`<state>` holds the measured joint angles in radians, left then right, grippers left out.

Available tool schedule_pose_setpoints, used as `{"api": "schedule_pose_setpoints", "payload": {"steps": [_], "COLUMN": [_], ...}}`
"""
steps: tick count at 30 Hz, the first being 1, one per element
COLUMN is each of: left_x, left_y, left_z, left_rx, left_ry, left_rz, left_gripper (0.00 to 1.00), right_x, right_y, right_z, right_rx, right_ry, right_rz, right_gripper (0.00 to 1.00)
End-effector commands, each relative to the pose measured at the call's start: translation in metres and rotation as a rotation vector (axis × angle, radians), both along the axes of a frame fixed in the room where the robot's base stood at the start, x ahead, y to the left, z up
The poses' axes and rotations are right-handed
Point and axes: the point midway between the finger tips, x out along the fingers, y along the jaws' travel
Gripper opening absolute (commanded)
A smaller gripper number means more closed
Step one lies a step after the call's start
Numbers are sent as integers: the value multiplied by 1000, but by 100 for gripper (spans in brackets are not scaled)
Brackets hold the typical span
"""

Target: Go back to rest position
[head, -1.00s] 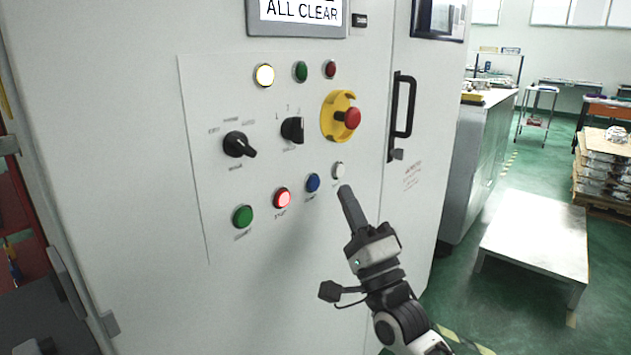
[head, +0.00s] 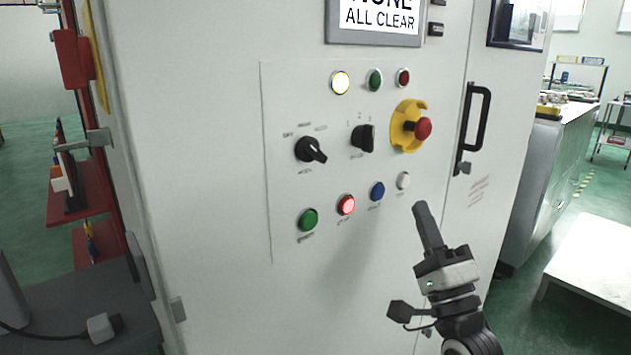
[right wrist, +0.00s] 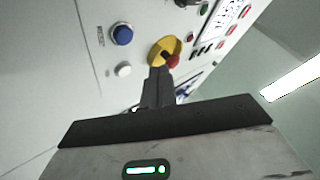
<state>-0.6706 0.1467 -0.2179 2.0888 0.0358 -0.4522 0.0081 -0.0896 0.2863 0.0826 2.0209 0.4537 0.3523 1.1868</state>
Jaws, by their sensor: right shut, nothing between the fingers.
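My right gripper (head: 422,208) is shut and empty, pointing up in front of the grey cabinet (head: 225,215), just below and right of the white button (head: 403,180). It looks apart from the panel, though the exact gap is hard to tell. In the right wrist view the shut fingers (right wrist: 158,75) point toward the yellow-ringed red emergency stop (right wrist: 162,52), with the blue button (right wrist: 121,34) and the white button (right wrist: 124,70) to the left. My left gripper is not in view.
The panel also has a green button (head: 308,219), a lit red button (head: 346,205), and black rotary switches (head: 310,149). A display (head: 376,18) reads "ALL CLEAR". A black door handle (head: 474,125) sticks out at right. A low white table (head: 598,262) stands right; a red rack (head: 85,205) left.

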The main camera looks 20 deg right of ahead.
Motion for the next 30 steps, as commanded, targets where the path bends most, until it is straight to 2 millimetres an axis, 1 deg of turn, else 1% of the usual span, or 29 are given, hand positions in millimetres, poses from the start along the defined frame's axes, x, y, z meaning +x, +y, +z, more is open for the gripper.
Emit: {"api": "schedule_pose_setpoints", "payload": {"steps": [2, 4, 5, 7, 8, 9, 10, 11, 12, 13, 14, 15, 17, 18, 21, 24, 25, 27, 30], "left_x": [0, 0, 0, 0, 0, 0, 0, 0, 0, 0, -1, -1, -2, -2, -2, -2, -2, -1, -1], "left_y": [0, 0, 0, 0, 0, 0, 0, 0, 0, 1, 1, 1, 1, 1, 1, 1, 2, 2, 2], "left_z": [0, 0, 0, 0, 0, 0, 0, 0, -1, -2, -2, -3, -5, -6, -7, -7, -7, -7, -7], "left_rx": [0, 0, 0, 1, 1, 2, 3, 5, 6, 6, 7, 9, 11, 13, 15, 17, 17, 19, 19], "left_ry": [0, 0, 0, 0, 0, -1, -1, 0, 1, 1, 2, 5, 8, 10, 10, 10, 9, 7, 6], "left_rz": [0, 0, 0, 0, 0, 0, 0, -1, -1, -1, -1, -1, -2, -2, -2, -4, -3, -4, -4], "left_gripper": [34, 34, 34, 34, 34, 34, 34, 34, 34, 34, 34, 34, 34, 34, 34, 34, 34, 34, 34], "right_x": [0, 1, 2, 3, 2, 0, -3, -7, -16, -23, -32, -45, -66, -82, -118, -145, -151, -160, -164], "right_y": [1, 6, 9, 22, 29, 40, 49, 58, 71, 79, 88, 99, 114, 122, 139, 150, 152, 155, 156], "right_z": [-2, -12, -20, -47, -63, -87, -107, -127, -155, -176, -195, -221, -255, -275, -313, -337, -341, -348, -351], "right_rx": [-4, -31, -54, -140, -191, -274, -344, -420, -526, -609, -692, -802, -963, -1066, -1283, -1433, -1465, -1517, -1536], "right_ry": [6, 41, 67, 163, 214, 290, 351, 413, 495, 553, 605, 671, 753, 799, 876, 915, 921, 928, 932], "right_rz": [-1, -11, -20, -47, -61, -78, -87, -95, -99, -98, -93, -79, -51, -25, 45, 108, 122, 145, 155], "right_gripper": [0, 0, 0, 0, 0, 0, 0, 0, 0, 0, 0, 0, 0, 0, 0, 0, 0, 0, 0]}}
